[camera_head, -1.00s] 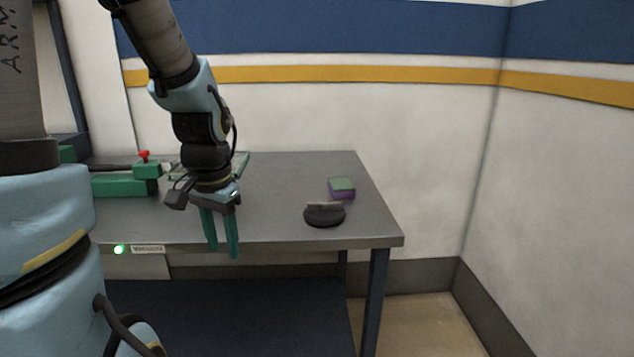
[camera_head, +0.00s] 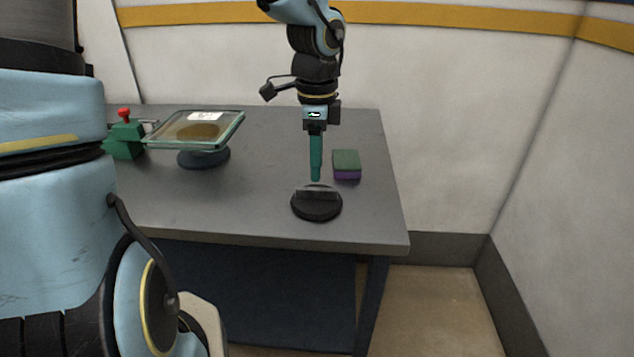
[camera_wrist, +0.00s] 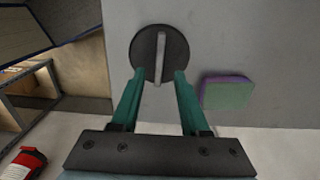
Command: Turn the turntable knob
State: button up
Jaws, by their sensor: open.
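The knob (camera_head: 316,205) is a black round disc with a raised grey bar across its top, on the table near the front right. In the wrist view the knob (camera_wrist: 147,54) lies just beyond the fingertips, with its bar between the two finger lines. My gripper (camera_head: 316,178) points straight down above the knob's far side, with a small gap to the bar. Its green fingers are apart and empty in the wrist view (camera_wrist: 160,72). From the head view one finger hides the other. The turntable (camera_head: 203,158) has a dark round base under a tilted glass-topped tray (camera_head: 195,129).
A green and purple sponge (camera_head: 346,165) lies close to the right of my gripper. A green clamp-like fixture with a red knob (camera_head: 124,136) stands at the far left.

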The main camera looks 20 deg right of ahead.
aim_at(316, 188)
jog(key=shift+f, duration=2.75)
grip_shut()
